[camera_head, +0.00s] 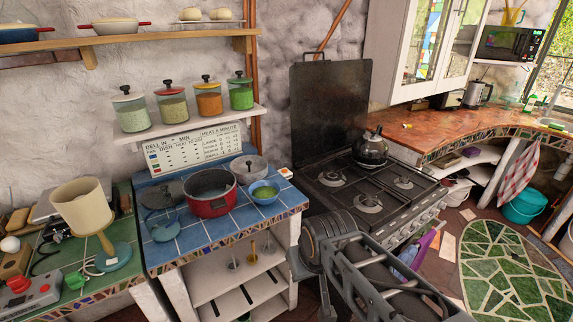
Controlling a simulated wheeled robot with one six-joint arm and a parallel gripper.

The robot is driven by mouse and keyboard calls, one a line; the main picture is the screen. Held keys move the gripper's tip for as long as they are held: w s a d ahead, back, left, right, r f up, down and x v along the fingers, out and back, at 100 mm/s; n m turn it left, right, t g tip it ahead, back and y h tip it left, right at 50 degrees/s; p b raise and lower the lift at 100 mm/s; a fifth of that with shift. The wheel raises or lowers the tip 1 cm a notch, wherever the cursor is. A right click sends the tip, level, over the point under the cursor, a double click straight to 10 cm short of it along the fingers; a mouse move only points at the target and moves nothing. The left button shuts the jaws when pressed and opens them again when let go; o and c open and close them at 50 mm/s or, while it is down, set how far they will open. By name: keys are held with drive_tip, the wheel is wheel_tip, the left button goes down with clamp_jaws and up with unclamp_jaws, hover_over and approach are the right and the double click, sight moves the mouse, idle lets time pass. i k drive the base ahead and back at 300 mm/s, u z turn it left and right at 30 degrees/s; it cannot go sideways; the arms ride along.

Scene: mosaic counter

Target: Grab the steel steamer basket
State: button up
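A round grey metal vessel (249,169) stands at the back right of the blue-tiled counter (207,228), behind a red pot (210,193). It looks like the steel steamer basket, but it is small in view and I cannot be sure. The red pot hides part of its left side. My gripper (385,282) is at the lower right, in front of the stove and well to the right of the counter, apart from the vessel. Its fingertips are not clear, so I cannot tell whether it is open. I see nothing held in it.
A blue bowl (264,192) sits just in front of the vessel. A dark lid (162,193) and a blue teapot (162,225) are at the left. A shelf of jars (190,124) hangs above. A black stove (370,190) with a kettle (370,150) stands right of the counter.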

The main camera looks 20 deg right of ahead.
sight(249, 170)
drive_tip(key=z, duration=0.15)
drive_tip(key=i, duration=1.25)
drive_tip(key=u, duration=0.65)
